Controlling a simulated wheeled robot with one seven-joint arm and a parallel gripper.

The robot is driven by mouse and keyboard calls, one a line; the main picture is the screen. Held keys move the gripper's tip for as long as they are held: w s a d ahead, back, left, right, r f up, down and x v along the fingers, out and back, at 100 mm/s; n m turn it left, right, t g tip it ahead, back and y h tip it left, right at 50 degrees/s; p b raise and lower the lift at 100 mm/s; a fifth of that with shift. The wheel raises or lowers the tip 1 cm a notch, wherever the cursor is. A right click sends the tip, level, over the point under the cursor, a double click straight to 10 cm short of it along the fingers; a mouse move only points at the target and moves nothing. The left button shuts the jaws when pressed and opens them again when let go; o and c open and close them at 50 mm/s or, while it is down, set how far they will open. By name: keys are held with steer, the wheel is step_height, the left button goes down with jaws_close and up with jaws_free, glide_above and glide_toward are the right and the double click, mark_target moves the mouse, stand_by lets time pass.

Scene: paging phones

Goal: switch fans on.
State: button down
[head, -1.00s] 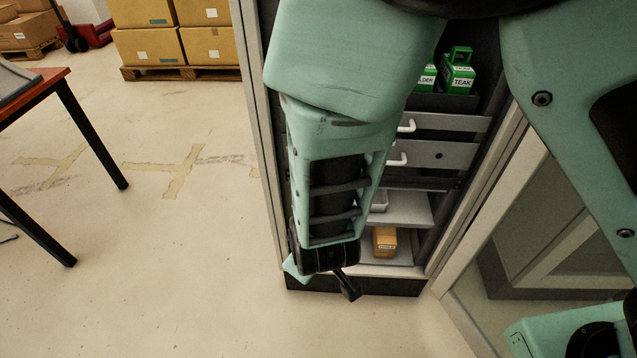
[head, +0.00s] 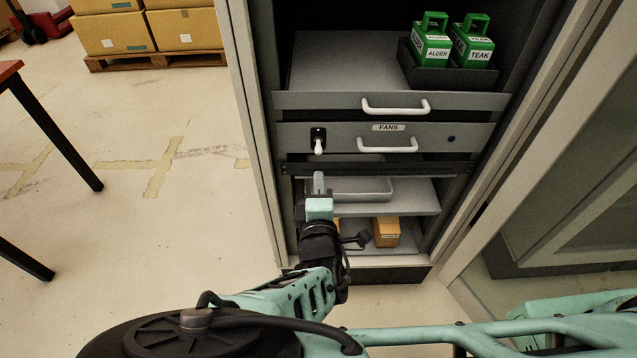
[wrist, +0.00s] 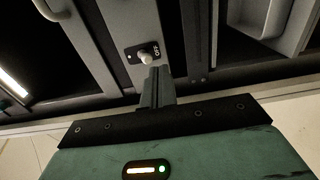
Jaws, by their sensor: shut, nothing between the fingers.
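The fans panel (head: 430,139) is a grey drawer front with a "FANS" label and a white handle (head: 387,145). At its left is a toggle switch (head: 319,141), a white lever on a black plate, pointing down in the head view. It also shows in the wrist view as a pale knob (wrist: 146,57) beside lettering too small to read surely. My gripper (head: 318,180) is shut and empty, just below the switch. In the wrist view its fingertips (wrist: 155,75) are right by the knob; I cannot tell whether they touch it.
Above is another drawer with a white handle (head: 396,106). Green boxes marked ALDER (head: 432,48) and TEAK (head: 474,50) stand in a black tray (head: 450,80). Below are a grey tray (head: 350,190) and an orange box (head: 387,232). The cabinet's left frame (head: 245,120) is close to my arm.

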steer(key=w, duration=0.6)
steer(key=shift+w+d+b, duration=0.15)
steer(key=shift+w+b, duration=0.1)
steer(key=shift+b, duration=0.1)
steer(key=shift+r, duration=0.25)
steer(key=shift+r+p, duration=0.5)
steer(key=shift+p, duration=0.05)
steer(key=shift+r, duration=0.1)
steer(key=shift+f, duration=0.2)
steer(key=s+f, duration=0.1)
steer(key=s, duration=0.7)
stand_by(0.5)
stand_by(0.4)
